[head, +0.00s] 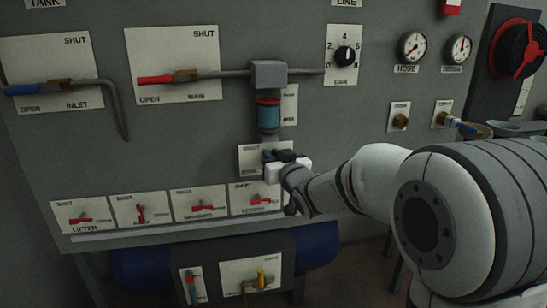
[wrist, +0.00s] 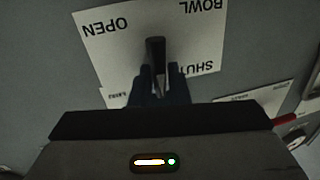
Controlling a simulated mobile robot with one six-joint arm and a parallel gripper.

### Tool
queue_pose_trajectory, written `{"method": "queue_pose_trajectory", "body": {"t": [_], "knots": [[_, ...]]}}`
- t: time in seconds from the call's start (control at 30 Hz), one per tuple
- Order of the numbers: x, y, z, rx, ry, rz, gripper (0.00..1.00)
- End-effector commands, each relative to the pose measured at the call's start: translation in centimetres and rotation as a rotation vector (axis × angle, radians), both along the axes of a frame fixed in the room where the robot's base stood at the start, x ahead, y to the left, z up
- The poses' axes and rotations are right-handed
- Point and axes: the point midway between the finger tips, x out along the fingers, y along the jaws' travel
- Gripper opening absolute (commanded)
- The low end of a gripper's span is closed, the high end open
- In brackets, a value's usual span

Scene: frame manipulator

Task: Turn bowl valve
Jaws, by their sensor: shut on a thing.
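The bowl valve's dark handle (wrist: 155,50) stands out from a white plate (wrist: 110,50) that reads BOWL, OPEN and SHUT, upside down in the wrist view. My gripper (wrist: 160,80) is shut on this handle, with one dark finger on each side. The handle lies nearer the middle of the plate, between the two words. In the head view, my gripper (head: 280,158) is in front of the bowl plate (head: 249,160), below the blue-banded filter bowl (head: 268,115). My gripper hides the handle and most of the plate there.
A row of small red-handled valves (head: 140,213) runs just below my gripper. A red main lever (head: 155,79) and a blue inlet lever (head: 22,90) are at upper left. A dial (head: 344,56) and gauges (head: 412,45) are at upper right. A blue tank (head: 318,245) lies below the panel.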

Motion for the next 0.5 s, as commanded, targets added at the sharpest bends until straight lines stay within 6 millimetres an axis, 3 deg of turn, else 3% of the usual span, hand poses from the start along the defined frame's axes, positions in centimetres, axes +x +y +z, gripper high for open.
{"method": "queue_pose_trajectory", "body": {"t": [0.5], "knots": [[0.23,-0.69,-0.52,0.382,0.109,-0.001,0.00]]}}
